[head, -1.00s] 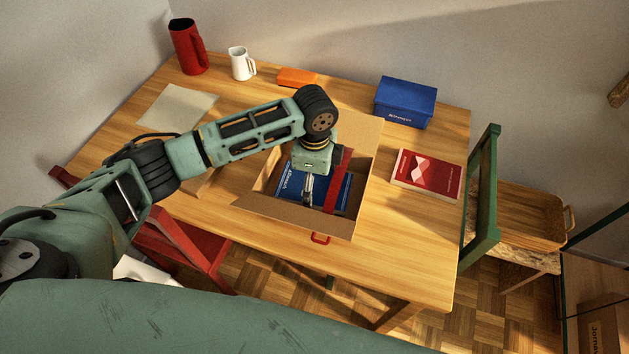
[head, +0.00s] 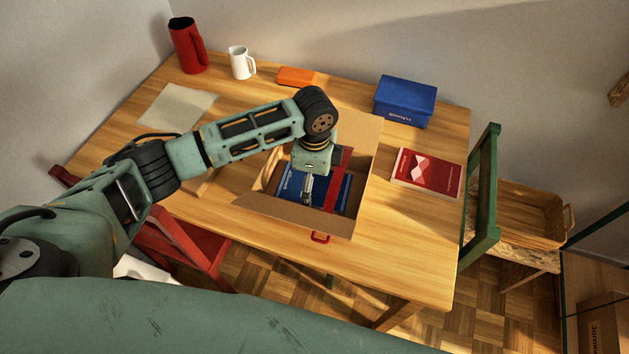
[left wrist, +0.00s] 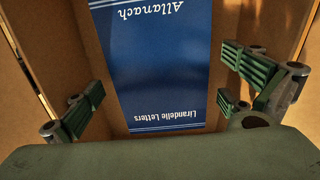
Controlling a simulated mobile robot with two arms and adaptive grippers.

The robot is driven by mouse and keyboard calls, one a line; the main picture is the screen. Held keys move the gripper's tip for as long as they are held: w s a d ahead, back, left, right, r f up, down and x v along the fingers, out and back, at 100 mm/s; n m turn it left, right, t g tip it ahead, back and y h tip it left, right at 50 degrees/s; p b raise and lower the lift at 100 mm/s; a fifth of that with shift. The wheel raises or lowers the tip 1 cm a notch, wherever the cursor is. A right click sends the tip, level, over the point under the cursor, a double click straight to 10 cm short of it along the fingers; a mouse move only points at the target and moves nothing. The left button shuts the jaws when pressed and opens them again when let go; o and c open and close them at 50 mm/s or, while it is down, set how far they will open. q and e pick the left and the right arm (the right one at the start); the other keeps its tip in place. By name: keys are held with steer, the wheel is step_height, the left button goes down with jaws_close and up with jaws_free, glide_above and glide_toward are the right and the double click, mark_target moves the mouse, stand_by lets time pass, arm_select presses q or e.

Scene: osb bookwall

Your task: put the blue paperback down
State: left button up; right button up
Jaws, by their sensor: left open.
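The blue paperback (head: 291,184) lies inside an open cardboard box (head: 347,224) on the wooden table. Its cover, with white lettering, fills the middle of the left wrist view (left wrist: 165,65). My left gripper (head: 308,190) reaches down into the box over the book. In the left wrist view its fingers (left wrist: 163,82) are spread on either side of the cover, with gaps between them and the book's edges. A red strip (head: 339,178) shows beside the gripper in the box; I cannot tell what it belongs to. The arm hides part of the box. My right gripper is not in view.
A red book (head: 428,174) lies right of the box. A blue box (head: 405,101), an orange object (head: 297,76), a white mug (head: 241,63) and a red pitcher (head: 187,46) stand at the back. A green chair (head: 484,200) is at the right edge.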

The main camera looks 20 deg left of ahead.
mark_target(314, 185)
arm_select(q)
step_height(314, 185, up, 12)
stand_by(0.4)
steer(key=shift+a, duration=0.1)
